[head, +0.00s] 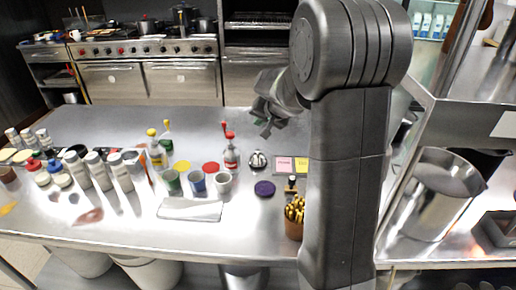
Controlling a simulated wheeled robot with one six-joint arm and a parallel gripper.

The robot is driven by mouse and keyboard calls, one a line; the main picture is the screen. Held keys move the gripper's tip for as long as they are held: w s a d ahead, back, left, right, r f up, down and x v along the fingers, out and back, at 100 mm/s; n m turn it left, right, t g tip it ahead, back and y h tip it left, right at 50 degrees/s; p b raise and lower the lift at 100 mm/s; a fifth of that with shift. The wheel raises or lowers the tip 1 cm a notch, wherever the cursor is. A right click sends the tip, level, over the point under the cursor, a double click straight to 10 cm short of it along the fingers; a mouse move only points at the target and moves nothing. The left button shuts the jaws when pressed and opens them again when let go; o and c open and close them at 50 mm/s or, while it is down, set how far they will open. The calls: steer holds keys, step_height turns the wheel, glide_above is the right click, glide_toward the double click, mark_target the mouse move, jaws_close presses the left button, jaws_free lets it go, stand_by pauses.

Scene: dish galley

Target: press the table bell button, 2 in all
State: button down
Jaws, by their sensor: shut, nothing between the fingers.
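The table bell (258,161) is a small silver dome on the steel counter (190,240), near the middle of the head view. My gripper (264,130) is in the air above and behind the bell in the picture, apart from it. Its fingers look closed, with nothing seen in them. The exact gap in height to the bell cannot be told from this one view. My arm hides part of the counter to the right of the bell.
Red-capped bottle (231,155) stands left of the bell; pink and yellow notes (285,164) lie right. A purple disc (265,188) and brown pencil cup (294,218) are nearer. Cups (197,183) and jars crowd the left. A steel pot (441,195) stands right.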

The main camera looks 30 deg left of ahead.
mark_target(258, 152)
steer(key=shift+f, duration=0.1)
step_height(258, 152, down, 9)
steer(key=b, duration=0.7)
stand_by(2.0)
steer(key=shift+f+b, duration=0.3)
steer(key=shift+b, duration=0.25)
steer(key=shift+f+b, duration=0.5)
steer(key=shift+b, duration=0.05)
stand_by(0.4)
steer(key=shift+r, duration=0.1)
steer(key=shift+r+p, duration=0.7)
steer(key=shift+r, duration=0.2)
